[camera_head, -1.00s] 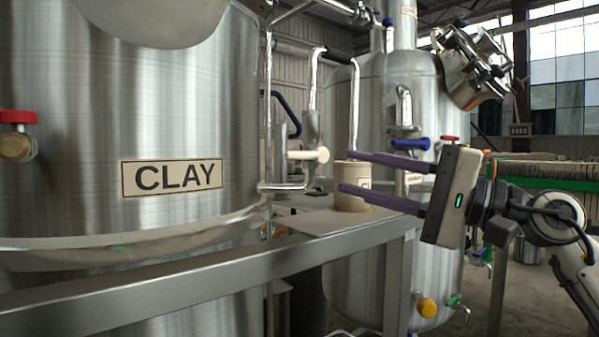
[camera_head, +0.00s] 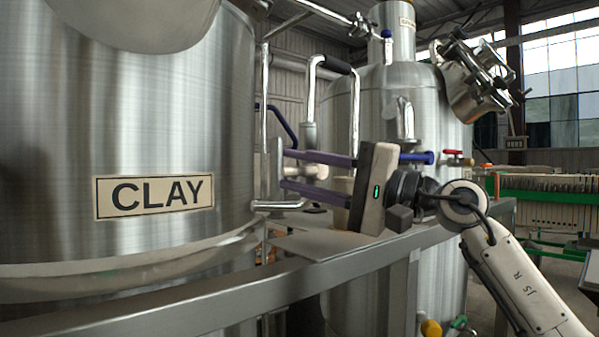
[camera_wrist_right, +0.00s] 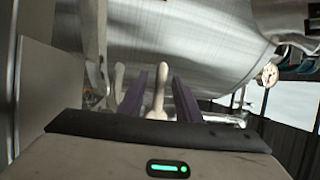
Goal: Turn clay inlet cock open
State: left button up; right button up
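The clay tank (camera_head: 150,110) is the big steel vessel at left in the head view, with a CLAY label (camera_head: 155,194). An inlet cock with a cream lever (camera_head: 317,171) shows on the pipework to its right, partly hidden by my right gripper. My right gripper (camera_head: 285,169) is open, its two purple fingers pointing left, one above and one below the lever in that view. In the right wrist view the cream lever (camera_wrist_right: 159,92) shows between the fingers (camera_wrist_right: 159,80), with gaps on both sides. I cannot tell its contact or exact angle. My left gripper is out of view.
A steel rail (camera_head: 220,283) runs across the front, below my right gripper. A second steel tank (camera_head: 345,120) stands behind, with a blue handle (camera_head: 417,157) and a red handle (camera_head: 453,152). Pipes (camera_head: 355,110) rise close behind the fingers.

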jog(key=shift+a, duration=0.1)
grip_shut()
